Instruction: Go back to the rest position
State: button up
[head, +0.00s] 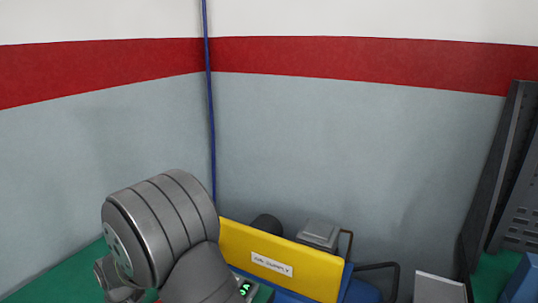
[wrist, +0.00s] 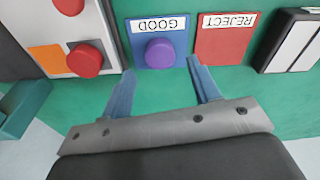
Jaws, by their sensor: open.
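My gripper (wrist: 160,72) shows in the wrist view with its two blue-grey fingers spread apart and nothing between them. A red panel (wrist: 222,47) labelled REJECT is by the right fingertip. I cannot tell the height of the fingers above the green surface. In the head view, a grey rounded part of my arm (head: 160,228) fills the lower left, and the gripper is not visible there.
In the wrist view, a white box with red buttons (wrist: 85,60) stands at upper left, and a black-framed item (wrist: 292,42) at upper right. The green surface (wrist: 155,95) is clear between the fingers. The head view shows a yellow panel (head: 300,262) and a dark perforated rack (head: 520,190).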

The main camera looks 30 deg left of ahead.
notch_tip(320, 180, down, 4)
jog(key=shift+a+r, duration=0.15)
notch_tip(320, 180, up, 5)
jog(key=shift+a+f, duration=0.1)
jog(key=shift+f, duration=0.1)
jog(key=w+d+r, duration=0.7)
jog(key=w+d, duration=0.1)
jog(key=w, duration=0.1)
jog(key=w+d+r, duration=0.1)
jog(key=w+d, duration=0.2)
jog(key=w, duration=1)
jog(key=s+a+f, duration=0.2)
jog(key=a, duration=0.1)
jog(key=s+a+f, duration=0.5)
jog(key=a, duration=0.2)
jog(key=shift+s+f, duration=0.15)
jog(key=shift+f, duration=0.15)
jog(key=shift+d+f, duration=0.1)
jog(key=shift+f, duration=0.6)
